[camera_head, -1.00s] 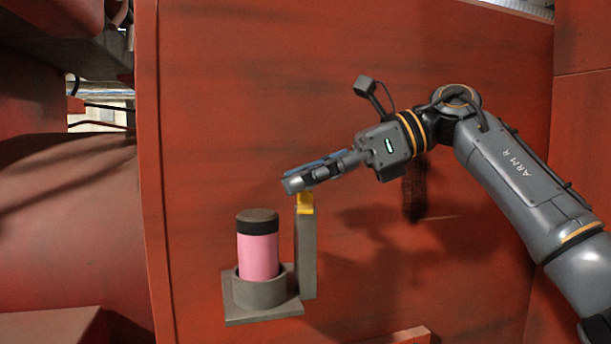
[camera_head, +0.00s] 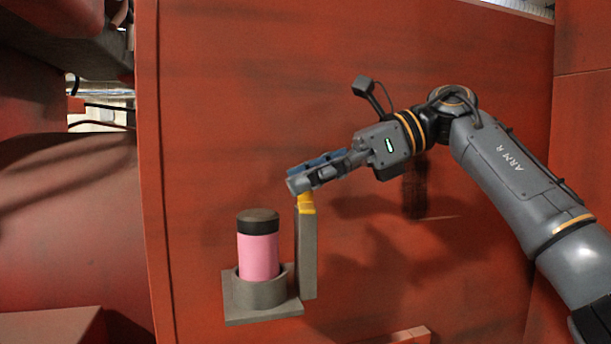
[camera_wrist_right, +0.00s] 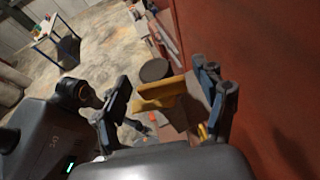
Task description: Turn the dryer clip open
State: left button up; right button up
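The dryer is a pink cylinder (camera_head: 258,256) with a dark cap, upright in a grey round holder on the red wall. The yellow clip (camera_head: 306,203) sits on top of the grey post beside it. In the right wrist view the clip (camera_wrist_right: 160,93) shows as a yellow bar between my fingers. My right gripper (camera_head: 305,175) is at the top of the post, partly covering the clip. In the wrist view my right gripper (camera_wrist_right: 165,88) is open, with one finger on each side of the clip and gaps visible. My left gripper is not in view.
The grey holder base (camera_head: 290,308) juts out below the post. A red ledge (camera_head: 405,335) lies low on the right. The red wall (camera_head: 220,100) is bare above the dryer. The wrist view shows open floor (camera_wrist_right: 105,50) and a table (camera_wrist_right: 45,30) far off.

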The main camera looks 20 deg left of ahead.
jog(key=shift+m+t, duration=0.4)
jog(key=shift+t, duration=0.2)
